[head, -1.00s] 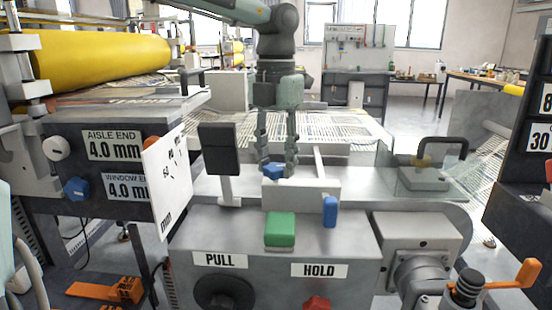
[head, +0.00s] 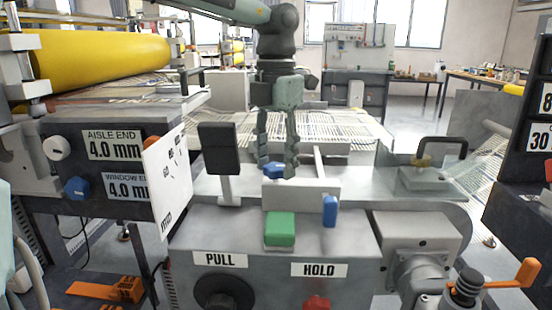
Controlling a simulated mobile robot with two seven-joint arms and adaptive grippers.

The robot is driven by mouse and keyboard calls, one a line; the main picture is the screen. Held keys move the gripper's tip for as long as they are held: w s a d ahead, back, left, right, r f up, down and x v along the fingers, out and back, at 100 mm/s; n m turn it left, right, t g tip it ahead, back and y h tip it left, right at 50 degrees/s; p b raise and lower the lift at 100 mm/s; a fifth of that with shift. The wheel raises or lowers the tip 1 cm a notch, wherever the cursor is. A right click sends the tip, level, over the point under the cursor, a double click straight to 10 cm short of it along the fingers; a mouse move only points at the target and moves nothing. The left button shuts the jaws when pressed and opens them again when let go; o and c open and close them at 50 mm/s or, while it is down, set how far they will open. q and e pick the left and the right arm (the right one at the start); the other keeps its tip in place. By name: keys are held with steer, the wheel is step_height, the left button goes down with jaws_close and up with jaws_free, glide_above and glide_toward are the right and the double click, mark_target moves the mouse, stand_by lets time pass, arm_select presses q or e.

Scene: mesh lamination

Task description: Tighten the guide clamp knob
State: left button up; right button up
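The blue knob (head: 274,170) is low on the machine's middle, just behind a pale block (head: 300,195). I take it for the guide clamp knob. My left gripper (head: 277,172) comes down from above, its fingers pointing down on either side of the knob. The gap between the fingers is about as wide as the knob, and they appear shut on it. The fingers partly cover the knob's sides, so the exact contact is hard to see. My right gripper is not in view.
A dark upright panel (head: 219,149) stands left of my gripper. A green button (head: 280,229) and a blue lever (head: 330,211) are in front. A black handle (head: 443,149) stands to the right. Printed mesh (head: 340,135) lies behind. A yellow roller (head: 100,60) is at left.

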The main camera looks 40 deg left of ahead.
mark_target(276, 166)
arm_select(q)
steer(key=shift+o, duration=0.7)
steer(key=shift+r, duration=0.2)
step_height(276, 166, up, 12)
steer(key=shift+f, duration=0.2)
